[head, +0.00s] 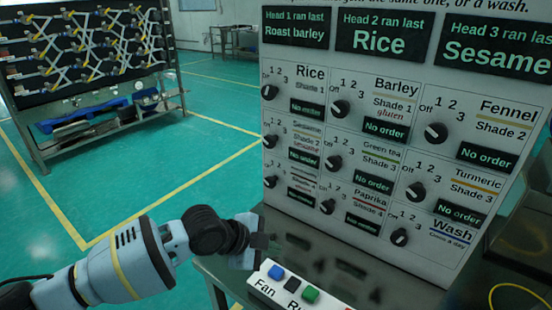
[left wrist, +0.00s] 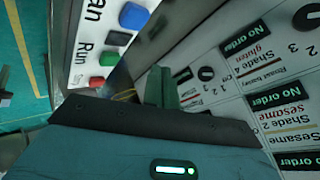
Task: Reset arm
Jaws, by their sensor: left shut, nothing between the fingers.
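My left arm comes in from the lower left in the head view. Its gripper (head: 258,246) is shut and empty, beside the lower left edge of the white control panel (head: 345,150) and just above the button strip (head: 262,272). In the left wrist view the fingers (left wrist: 161,88) show as a dark greenish block between the panel face and the button strip (left wrist: 85,45). I cannot tell whether the fingertips touch anything. My right gripper is not in view.
The panel carries several black knobs, such as the Fennel knob (head: 436,132), and small order displays. The strip has a blue button (head: 276,272), a black one and a green one (head: 310,293). A rack with a lattice mechanism (head: 80,50) stands far left. Green floor between is clear.

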